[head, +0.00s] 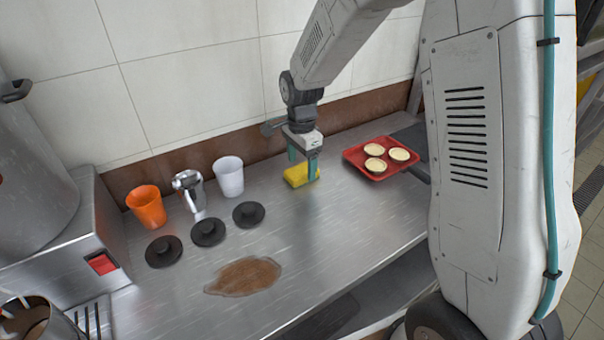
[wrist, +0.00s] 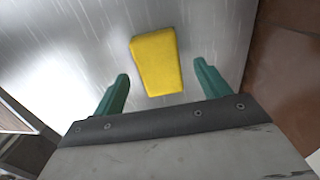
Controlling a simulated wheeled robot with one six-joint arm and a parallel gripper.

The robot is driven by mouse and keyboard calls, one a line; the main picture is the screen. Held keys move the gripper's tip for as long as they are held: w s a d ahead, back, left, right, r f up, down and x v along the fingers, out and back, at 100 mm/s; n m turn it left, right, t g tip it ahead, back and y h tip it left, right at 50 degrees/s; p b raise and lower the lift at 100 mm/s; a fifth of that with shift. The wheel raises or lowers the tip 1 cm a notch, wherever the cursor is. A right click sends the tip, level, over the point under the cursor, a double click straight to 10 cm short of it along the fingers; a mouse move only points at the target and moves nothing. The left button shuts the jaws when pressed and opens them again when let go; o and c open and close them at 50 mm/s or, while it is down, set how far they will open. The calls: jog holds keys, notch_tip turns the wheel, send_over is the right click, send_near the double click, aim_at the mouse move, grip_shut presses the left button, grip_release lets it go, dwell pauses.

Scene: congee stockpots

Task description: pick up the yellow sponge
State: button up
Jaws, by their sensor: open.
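The yellow sponge (head: 297,176) lies on the steel counter near the back wall, left of a red tray. In the wrist view the sponge (wrist: 157,62) lies ahead of and between my two green fingers, with gaps on both sides. My gripper (head: 302,168) is open and points down above the sponge. Its fingers (wrist: 160,84) hold nothing. In the head view one finger hides part of the sponge; I cannot tell the exact height above it.
The red tray (head: 366,170) with several pale round tarts stands close on the right. An orange cup (head: 147,207), a metal item (head: 190,190), a white cup (head: 229,178) and black lids (head: 208,232) stand left. A brown spill (head: 245,276) lies in front. The counter's middle is clear.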

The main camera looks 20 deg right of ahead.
notch_tip(320, 180, down, 2)
jog(key=shift+f, duration=0.2)
jog(key=c, duration=1)
jog(key=shift+r, duration=0.5)
jog(key=r, duration=0.2)
jog(key=shift+s+a+r, duration=0.25)
jog(key=shift+r, duration=0.15)
jog(key=s+a, duration=0.3)
jog(key=s, duration=0.1)
jog(key=s+a+r, duration=0.1)
jog(key=s+a, duration=0.2)
jog(key=s, duration=0.1)
jog(key=s+a, duration=0.3)
jog(key=s, duration=0.1)
jog(key=shift+a+r, duration=0.15)
jog(key=shift+a, duration=0.2)
jog(key=shift+o, duration=0.2)
